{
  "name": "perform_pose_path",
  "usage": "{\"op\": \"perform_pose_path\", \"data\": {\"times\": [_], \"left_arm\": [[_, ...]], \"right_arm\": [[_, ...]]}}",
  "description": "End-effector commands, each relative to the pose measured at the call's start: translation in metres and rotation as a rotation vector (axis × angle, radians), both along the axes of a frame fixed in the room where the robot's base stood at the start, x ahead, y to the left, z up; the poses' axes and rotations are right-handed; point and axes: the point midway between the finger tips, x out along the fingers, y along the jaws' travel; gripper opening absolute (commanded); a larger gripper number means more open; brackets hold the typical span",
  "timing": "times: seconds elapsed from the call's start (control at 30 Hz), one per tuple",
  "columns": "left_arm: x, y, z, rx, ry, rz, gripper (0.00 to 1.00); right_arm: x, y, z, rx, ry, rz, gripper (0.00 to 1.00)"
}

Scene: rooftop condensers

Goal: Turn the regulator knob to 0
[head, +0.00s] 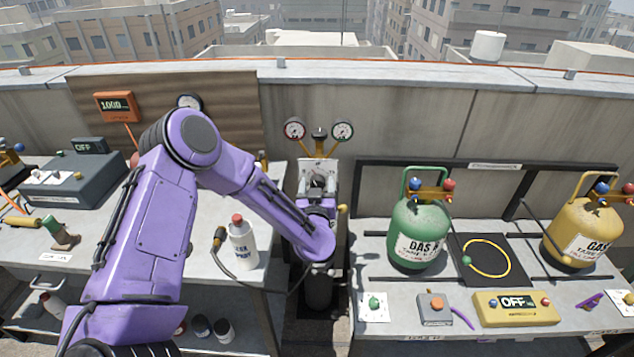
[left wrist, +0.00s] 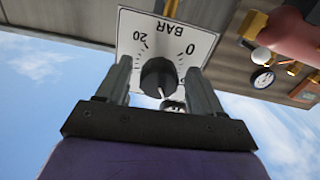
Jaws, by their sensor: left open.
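The regulator knob (left wrist: 158,78) is black and round, on a white dial plate (left wrist: 206,38) marked 0, 20 and BAR, upside down in the left wrist view. Its white pointer line points down in that picture, away from both the 0 and the 20. My left gripper (left wrist: 160,76) is open, with one finger on each side of the knob. Gaps show between fingers and knob. In the head view my left gripper (head: 318,190) is in front of the white plate (head: 305,166), below two gauges, and largely hides the knob. My right gripper is not in view.
A white bottle (head: 243,245) stands on the left bench beside my forearm. A green gas cylinder (head: 420,235) and a yellow one (head: 582,235) stand on the right bench, with a yellow OFF box (head: 517,310) in front. A concrete parapet (head: 420,120) runs behind.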

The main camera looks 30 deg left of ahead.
Motion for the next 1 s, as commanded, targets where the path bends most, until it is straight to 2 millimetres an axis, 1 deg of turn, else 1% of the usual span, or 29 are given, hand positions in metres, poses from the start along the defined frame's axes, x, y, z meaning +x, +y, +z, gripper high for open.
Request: {"op": "perform_pose_path", "data": {"times": [0.27,0.3,0.37,0.4,0.43,0.77,1.0], "left_arm": [[0.0024,0.001,-0.0005,0.0,0.001,-0.002,0.67],[0.0024,0.0011,-0.0005,0.0,0.001,-0.002,0.54],[0.0023,0.001,-0.0005,0.0,0.001,-0.001,0.34],[0.0023,0.001,-0.0005,0.0,0.001,-0.001,0.21],[0.0022,0.001,-0.0005,0.0,0.001,-0.001,0.12],[0.0019,0.0008,-0.0014,-0.012,-0.005,-0.002,0.11],[0.0021,0.001,-0.0023,-0.093,-0.056,-0.001,0.11]], "right_arm": [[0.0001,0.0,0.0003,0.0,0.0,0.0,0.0],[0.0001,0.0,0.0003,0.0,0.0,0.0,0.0],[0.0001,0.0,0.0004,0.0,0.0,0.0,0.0],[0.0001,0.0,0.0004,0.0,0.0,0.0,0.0],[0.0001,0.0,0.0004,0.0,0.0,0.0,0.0],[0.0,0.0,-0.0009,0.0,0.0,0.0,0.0],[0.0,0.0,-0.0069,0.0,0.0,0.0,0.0]]}}
